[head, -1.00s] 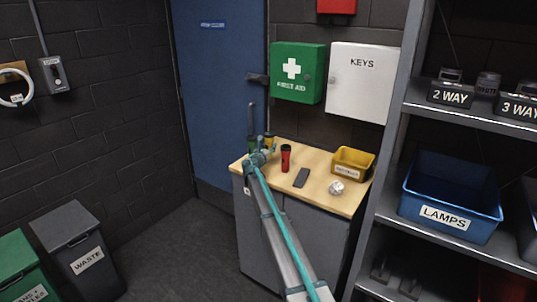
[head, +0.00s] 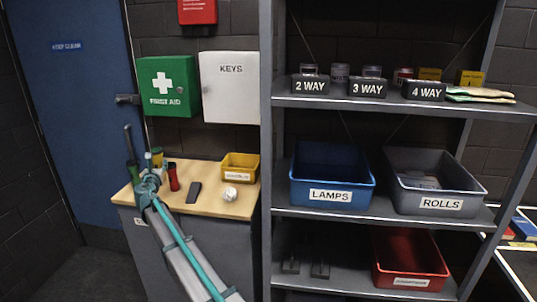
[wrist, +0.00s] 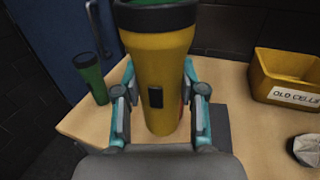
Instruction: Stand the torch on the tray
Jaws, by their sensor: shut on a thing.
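In the head view, the yellow torch (head: 157,156) shows just behind my gripper (head: 151,180) at the counter's left end. Whether its base touches the counter, I cannot tell. A smaller green torch (wrist: 90,78) stands to its left. A red torch (head: 173,177) stands to its right in the head view. I cannot pick out a tray for certain.
The wooden counter (head: 218,205) also holds a flat dark object (head: 194,191), a crumpled white ball (head: 230,193) and a yellow bin (head: 240,166). Shelves with a blue LAMPS bin (head: 331,178), a grey ROLLS bin (head: 436,184) and a red bin (head: 410,262) stand to the right.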

